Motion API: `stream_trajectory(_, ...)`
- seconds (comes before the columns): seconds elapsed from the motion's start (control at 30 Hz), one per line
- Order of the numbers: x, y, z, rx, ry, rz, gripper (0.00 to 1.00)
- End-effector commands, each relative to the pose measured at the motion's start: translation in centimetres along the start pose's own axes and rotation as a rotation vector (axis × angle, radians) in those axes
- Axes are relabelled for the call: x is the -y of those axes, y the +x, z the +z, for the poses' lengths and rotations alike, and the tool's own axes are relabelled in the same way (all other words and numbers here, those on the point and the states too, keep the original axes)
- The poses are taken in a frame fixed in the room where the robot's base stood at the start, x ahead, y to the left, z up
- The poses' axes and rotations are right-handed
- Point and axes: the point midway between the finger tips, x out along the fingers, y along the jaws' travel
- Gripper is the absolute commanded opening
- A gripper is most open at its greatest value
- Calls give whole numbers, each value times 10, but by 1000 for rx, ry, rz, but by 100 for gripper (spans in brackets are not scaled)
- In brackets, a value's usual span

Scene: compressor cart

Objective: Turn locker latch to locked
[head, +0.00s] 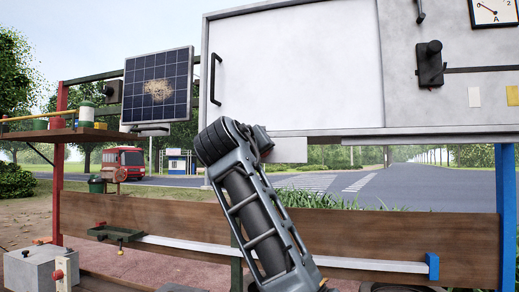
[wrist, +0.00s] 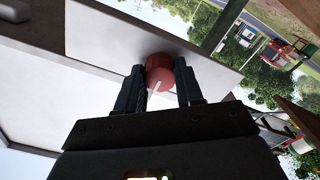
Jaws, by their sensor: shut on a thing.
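The latch is a red round knob (wrist: 158,70) with a white line on its face, on the underside or lower edge of the pale locker panel in the wrist view. My gripper (wrist: 160,88) is shut on the knob, one dark finger on each side. The white line slants a little, from lower left to upper right in the wrist picture. In the head view the locker (head: 295,70) is a large white cabinet with a black handle (head: 215,78). My arm reaches up to its lower left corner and hides the knob there.
A solar panel (head: 158,88) stands just left of the locker. A grey panel with a black switch (head: 430,62) and a gauge (head: 494,10) is at the right. A wooden board (head: 400,232) runs low across the cart. Open air lies under the locker.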

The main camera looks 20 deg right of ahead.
Motion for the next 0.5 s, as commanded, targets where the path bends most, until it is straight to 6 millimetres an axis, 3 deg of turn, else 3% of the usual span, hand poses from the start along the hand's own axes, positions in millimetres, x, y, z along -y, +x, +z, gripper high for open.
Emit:
stream_trajectory(0.37,1,0,1,1,-7,-1,6)
stream_trajectory(0.4,1,0,1,1,-7,-1,37)
stream_trajectory(0.5,1,0,1,1,-7,-1,47)
